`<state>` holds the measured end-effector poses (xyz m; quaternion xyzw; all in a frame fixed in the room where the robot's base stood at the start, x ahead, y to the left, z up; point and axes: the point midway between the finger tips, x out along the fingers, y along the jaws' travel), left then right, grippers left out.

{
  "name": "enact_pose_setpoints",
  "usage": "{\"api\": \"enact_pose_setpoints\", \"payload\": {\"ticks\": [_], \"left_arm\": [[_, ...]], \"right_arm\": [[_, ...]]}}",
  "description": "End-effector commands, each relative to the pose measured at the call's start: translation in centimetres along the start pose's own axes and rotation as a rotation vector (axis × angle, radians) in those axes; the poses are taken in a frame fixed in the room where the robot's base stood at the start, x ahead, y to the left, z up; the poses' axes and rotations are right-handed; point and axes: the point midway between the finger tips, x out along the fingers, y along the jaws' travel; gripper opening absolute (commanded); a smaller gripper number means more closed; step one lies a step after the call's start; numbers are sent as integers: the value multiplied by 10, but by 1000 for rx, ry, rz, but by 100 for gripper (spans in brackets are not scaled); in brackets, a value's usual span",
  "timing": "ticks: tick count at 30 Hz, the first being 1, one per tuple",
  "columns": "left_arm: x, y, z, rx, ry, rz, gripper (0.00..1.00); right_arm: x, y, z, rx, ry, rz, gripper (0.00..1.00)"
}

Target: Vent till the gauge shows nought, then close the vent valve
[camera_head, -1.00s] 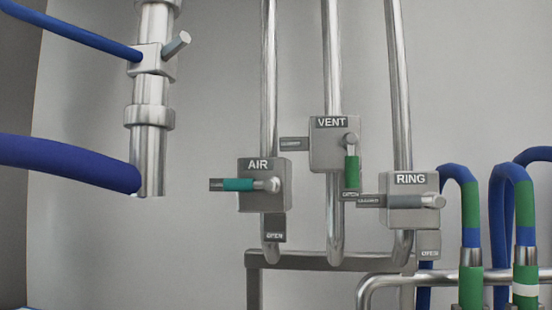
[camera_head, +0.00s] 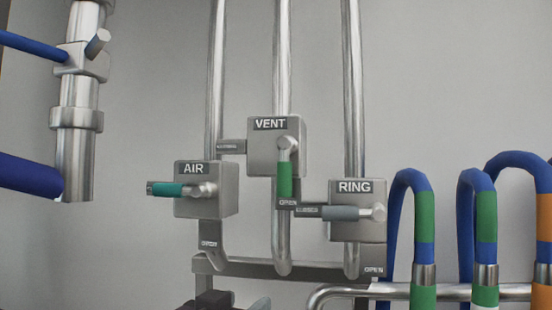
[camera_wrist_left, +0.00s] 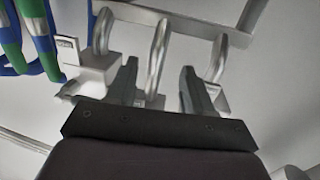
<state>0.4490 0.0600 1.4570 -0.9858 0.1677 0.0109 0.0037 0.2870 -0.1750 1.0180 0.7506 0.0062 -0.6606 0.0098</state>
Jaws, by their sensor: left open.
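The VENT valve (camera_head: 262,155) is a grey box on the middle pipe. Its green handle (camera_head: 285,180) points straight down at the OPEN tag (camera_head: 288,203); a CLOSED tag (camera_head: 230,146) sticks out to its left. No gauge is in view. My left gripper (camera_head: 232,300) shows only as a dark piece at the bottom edge, below the valves. In the left wrist view my left gripper (camera_wrist_left: 158,75) has its two fingers spread apart, with nothing held between them and pipe bends beyond. My right gripper is not in view.
The AIR valve (camera_head: 210,207) at left has a teal handle pointing left. The RING valve (camera_head: 350,230) at right has a grey handle pointing left to its CLOSED tag. A lower rail (camera_head: 320,270) joins the pipes. Blue hoses (camera_head: 396,230) hang at right.

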Motion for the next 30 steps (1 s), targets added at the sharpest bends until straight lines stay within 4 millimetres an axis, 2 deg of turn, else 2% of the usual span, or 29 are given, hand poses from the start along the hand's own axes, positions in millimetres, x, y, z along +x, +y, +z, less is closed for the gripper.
{"api": "enact_pose_setpoints", "payload": {"ticks": [1, 3, 6, 7, 11, 24, 30], "left_arm": [[-13, 10, -48, -1, 114, 20, 52], [-34, 18, -101, -6, 248, 37, 52], [-59, 24, -147, -14, 372, 50, 52], [-64, 25, -155, -16, 394, 52, 52], [-64, 26, -174, -19, 432, 54, 52], [22, 30, -213, -19, 427, 53, 52], [41, 31, -219, -18, 427, 53, 52]], "right_arm": [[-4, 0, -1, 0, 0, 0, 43], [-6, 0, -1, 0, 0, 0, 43], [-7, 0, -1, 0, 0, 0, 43], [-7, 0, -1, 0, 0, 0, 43], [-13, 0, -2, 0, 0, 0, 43], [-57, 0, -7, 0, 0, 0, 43], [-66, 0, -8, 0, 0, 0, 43]]}}
